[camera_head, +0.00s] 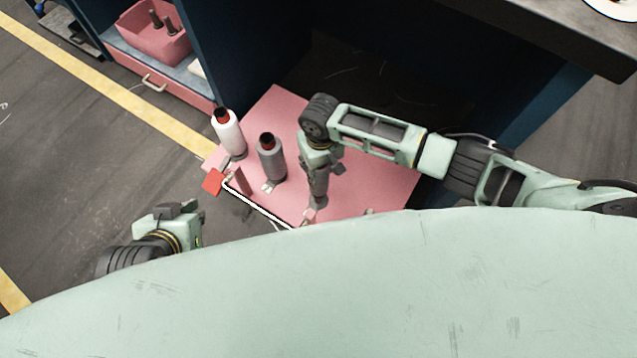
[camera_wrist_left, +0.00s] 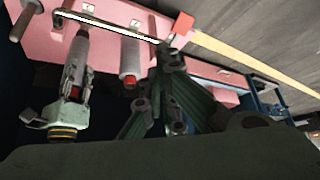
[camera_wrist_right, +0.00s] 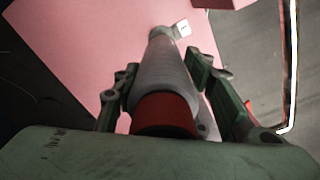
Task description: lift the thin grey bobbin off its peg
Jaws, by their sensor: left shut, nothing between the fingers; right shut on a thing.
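A thin grey bobbin with a red end (camera_wrist_right: 160,72) is between the fingers of my right gripper (camera_head: 317,172), which is shut on it above the pink board (camera_head: 273,112). In the left wrist view this bobbin (camera_wrist_left: 81,45) stands in line with the right gripper's fingers. Whether its far end is still around the peg I cannot tell. A thicker grey bobbin (camera_head: 272,164) stands beside it on the board, and also shows in the left wrist view (camera_wrist_left: 130,58). My left gripper (camera_head: 178,211) is shut and empty, off the board's left side.
A white bobbin with a red top (camera_head: 229,135) stands at the board's left. A white rail (camera_head: 258,208) with a red block (camera_head: 213,182) runs along the near edge. A bare peg (camera_wrist_left: 25,21) shows in the left wrist view. Dark blue cabinet walls (camera_head: 250,50) stand behind.

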